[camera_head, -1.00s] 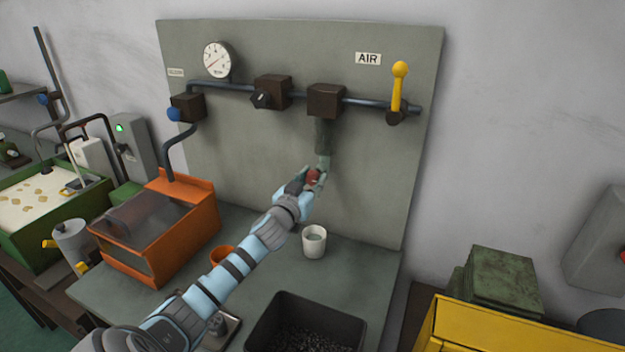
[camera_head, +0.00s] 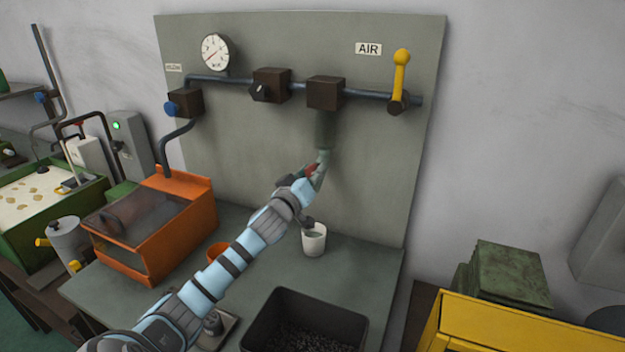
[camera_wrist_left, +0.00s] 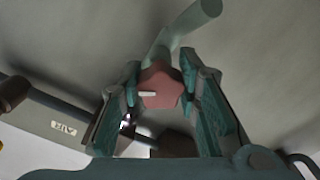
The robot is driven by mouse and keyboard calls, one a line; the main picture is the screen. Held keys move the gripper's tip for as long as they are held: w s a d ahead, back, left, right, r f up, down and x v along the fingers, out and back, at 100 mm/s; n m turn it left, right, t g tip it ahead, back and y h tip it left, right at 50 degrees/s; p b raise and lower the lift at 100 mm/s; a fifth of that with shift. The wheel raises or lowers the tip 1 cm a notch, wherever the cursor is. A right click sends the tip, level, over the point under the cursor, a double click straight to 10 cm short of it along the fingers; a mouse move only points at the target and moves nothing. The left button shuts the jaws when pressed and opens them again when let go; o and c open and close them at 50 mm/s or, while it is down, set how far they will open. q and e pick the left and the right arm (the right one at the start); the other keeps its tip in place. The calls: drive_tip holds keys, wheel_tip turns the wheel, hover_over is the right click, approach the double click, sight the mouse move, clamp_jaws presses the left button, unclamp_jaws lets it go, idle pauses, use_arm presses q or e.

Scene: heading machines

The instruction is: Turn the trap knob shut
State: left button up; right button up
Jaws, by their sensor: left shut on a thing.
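The red trap knob (camera_head: 312,169) sits at the lower end of the trap under the dark block (camera_head: 325,93) on the air line. In the left wrist view the knob (camera_wrist_left: 161,86) is a red lobed shape with a pale mark pointing left. My left gripper (camera_head: 314,172) is shut on the knob, with a finger on each side of it (camera_wrist_left: 163,92). A pale green drain tube (camera_wrist_left: 175,35) shows beyond the knob. The gripper hides part of the knob in the head view. My right gripper is not in view.
A white cup (camera_head: 314,241) stands on the bench below the trap. A black bin (camera_head: 262,335) of small dark parts, an orange cup (camera_head: 216,251) and an orange tank (camera_head: 190,225) are nearby. A yellow lever (camera_head: 400,72) is at the right end of the pipe.

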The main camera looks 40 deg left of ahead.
use_arm(q)
drive_tip(key=n+b, duration=0.3)
drive_tip(key=n, duration=0.3)
drive_tip(key=n+b, duration=0.2)
drive_tip(key=n, duration=0.3)
drive_tip(key=shift+r+b, duration=0.15)
drive_tip(key=shift+b, duration=0.15)
drive_tip(key=shift+n, duration=0.3)
drive_tip(key=o, duration=1.2)
drive_tip(key=v, duration=0.7)
drive_tip(key=shift+s, duration=0.2)
